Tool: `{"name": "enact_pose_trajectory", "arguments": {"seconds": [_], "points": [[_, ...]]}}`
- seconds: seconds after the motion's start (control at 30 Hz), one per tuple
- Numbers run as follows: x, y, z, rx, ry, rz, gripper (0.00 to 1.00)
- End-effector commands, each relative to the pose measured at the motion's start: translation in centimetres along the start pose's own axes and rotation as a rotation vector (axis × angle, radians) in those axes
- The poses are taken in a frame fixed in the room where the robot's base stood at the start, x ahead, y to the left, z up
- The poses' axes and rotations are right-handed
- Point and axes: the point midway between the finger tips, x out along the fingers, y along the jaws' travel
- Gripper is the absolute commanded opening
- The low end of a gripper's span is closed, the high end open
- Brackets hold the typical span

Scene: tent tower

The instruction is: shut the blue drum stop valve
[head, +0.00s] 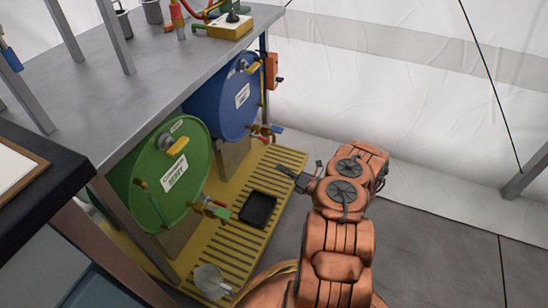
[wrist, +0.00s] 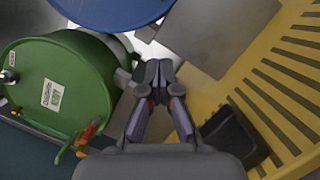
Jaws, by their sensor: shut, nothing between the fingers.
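The blue drum (head: 222,104) lies on its side under the grey bench, its labelled round face toward the open floor. Its stop valve (head: 264,131) sticks out low on that face, with small red, blue and yellow parts; the handle's exact angle is too small to tell. In the wrist view only the lower edge of the blue drum (wrist: 112,12) shows at the top, and its valve is out of view. My gripper (head: 281,169) is shut and empty, in front of and below the blue drum's valve, apart from it. Its closed fingers (wrist: 158,72) show in the wrist view.
A green drum (head: 172,176) lies beside the blue one, with its own valve (head: 214,208) sticking out. A black tray (head: 258,209) sits on the yellow slatted platform (head: 232,238). Grey floor is open at right, before the white tent wall.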

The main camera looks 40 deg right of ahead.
Motion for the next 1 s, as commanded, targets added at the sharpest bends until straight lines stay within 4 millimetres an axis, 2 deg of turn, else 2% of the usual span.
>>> {"name": "enact_pose_trajectory", "arguments": {"seconds": [0.57, 0.7, 1.0], "points": [[9.5, -0.2, -0.3, -0.002, 0.004, 0.002, 0.0], [9.8, -0.2, 1.8, -0.004, -0.001, 0.0, 0.0], [10.3, 0.0, 3.7, 0.0, 0.001, 0.001, 0.0]]}}
